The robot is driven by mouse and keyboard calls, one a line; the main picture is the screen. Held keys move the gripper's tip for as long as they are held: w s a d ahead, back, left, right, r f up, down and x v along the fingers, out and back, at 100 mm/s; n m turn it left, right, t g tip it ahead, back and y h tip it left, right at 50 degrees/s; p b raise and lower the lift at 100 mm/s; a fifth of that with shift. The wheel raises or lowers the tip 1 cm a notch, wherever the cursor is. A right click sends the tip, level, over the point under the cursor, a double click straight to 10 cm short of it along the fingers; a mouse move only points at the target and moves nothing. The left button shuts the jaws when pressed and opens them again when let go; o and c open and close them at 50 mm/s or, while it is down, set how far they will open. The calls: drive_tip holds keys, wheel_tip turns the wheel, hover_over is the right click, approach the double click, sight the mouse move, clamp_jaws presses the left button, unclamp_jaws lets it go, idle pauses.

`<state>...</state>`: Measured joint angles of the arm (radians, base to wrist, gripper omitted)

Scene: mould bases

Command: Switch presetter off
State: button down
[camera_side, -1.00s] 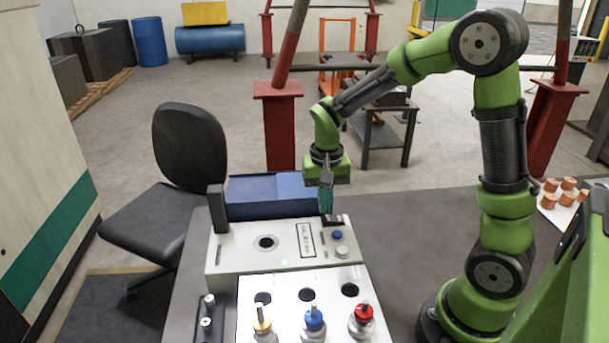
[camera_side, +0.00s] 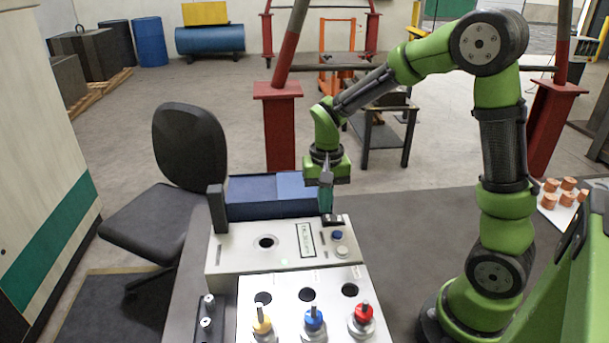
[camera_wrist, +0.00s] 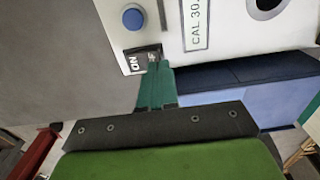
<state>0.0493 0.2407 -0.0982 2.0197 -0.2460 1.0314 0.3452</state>
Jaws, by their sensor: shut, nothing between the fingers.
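The presetter (camera_side: 230,255) is a pale grey box on the bench, with a round dark socket, a narrow display (camera_side: 306,240) and two round buttons. The display reads "CAL 30." with the rest cut off in the wrist view (camera_wrist: 195,22). A black rocker switch (camera_side: 334,222) sits at its far right corner; in the wrist view the switch (camera_wrist: 136,64) shows the letters "ON". My gripper (camera_side: 326,213) points down with its teal fingers shut and empty. In the wrist view its fingertips (camera_wrist: 154,64) are at one end of the switch, partly covering it; contact is unclear.
A blue button (camera_side: 337,235) lies close to the switch. Tool holders with yellow (camera_side: 261,322), blue (camera_side: 314,318) and red (camera_side: 363,313) tops stand in front. A blue bin (camera_side: 250,209) is behind the presetter, and a black chair (camera_side: 188,150) stands left.

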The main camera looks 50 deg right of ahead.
drive_tip(key=shift+f, duration=1.15)
idle(0.9)
drive_tip(key=shift+r, duration=3.55)
drive_tip(key=shift+w, duration=0.1)
drive_tip(key=shift+s+a+f+n, duration=0.25)
drive_tip(key=shift+s+a+n, duration=0.15)
drive_tip(key=shift+s+n, duration=0.1)
drive_tip(key=s+a+r+n+t+y, duration=0.2)
drive_tip(key=s+a+r+n+t, duration=0.2)
drive_tip(key=s+a+r+t, duration=0.3)
drive_tip(key=shift+s+a+r, duration=0.2)
drive_tip(key=shift+s+r, duration=1.1)
drive_tip(key=shift+s, duration=0.75)
